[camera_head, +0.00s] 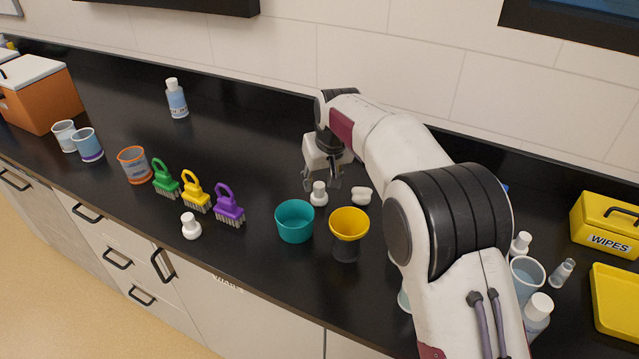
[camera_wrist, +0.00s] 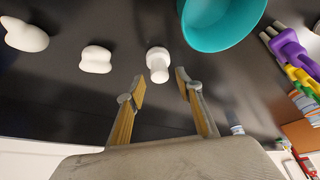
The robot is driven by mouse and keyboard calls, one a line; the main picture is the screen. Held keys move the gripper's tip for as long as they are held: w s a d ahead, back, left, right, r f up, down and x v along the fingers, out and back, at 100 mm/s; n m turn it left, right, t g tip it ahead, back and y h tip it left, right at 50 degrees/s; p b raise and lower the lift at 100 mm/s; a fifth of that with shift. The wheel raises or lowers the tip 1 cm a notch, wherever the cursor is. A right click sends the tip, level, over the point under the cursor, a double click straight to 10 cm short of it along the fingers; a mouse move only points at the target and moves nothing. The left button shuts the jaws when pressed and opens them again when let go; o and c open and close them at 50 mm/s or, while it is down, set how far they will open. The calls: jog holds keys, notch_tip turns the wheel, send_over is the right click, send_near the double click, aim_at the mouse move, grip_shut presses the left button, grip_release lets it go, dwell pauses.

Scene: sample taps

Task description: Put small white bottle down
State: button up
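A small white bottle (camera_head: 319,196) stands upright on the black counter, just left of a second small white piece (camera_head: 361,196) that lies low. My gripper (camera_head: 321,181) is low over the counter, right behind the standing bottle. In the wrist view my gripper (camera_wrist: 160,85) is open, its two fingers spread apart. The bottle (camera_wrist: 158,66) shows just past the gap between the fingertips, with clear space on both sides and neither finger touching it.
A teal cup (camera_head: 294,224) and a yellow funnel on a dark cup (camera_head: 348,228) stand close in front. Green, yellow and purple brushes (camera_head: 229,207) stand left. Several containers stand right of my arm.

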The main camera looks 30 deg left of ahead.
jog(key=v, duration=0.9)
jog(key=shift+s, duration=0.1)
dwell(0.3)
jog(key=shift+d+r, duration=0.1)
jog(key=shift+d, duration=0.05)
jog(key=s+d+r+m+t+h, duration=0.15)
jog(key=s+d+r, duration=0.35)
jog(key=d, duration=0.9)
jog(key=s+d+r+m, duration=0.3)
jog(key=d+r, duration=0.3)
jog(key=d, duration=0.8)
jog(key=s+d+f+m+h, duration=0.1)
jog(key=s+d+f+m, duration=0.1)
jog(key=s+d, duration=0.7)
jog(key=s+d+f+m, duration=0.2)
jog(key=s+d+f, duration=0.2)
jog(key=s+d, duration=0.5)
jog(key=s+t, duration=0.1)
jog(key=s, duration=0.4)
jog(key=shift+s+f+h, duration=0.2)
jog(key=shift+f+h, duration=0.1)
jog(key=shift+h, duration=0.05)
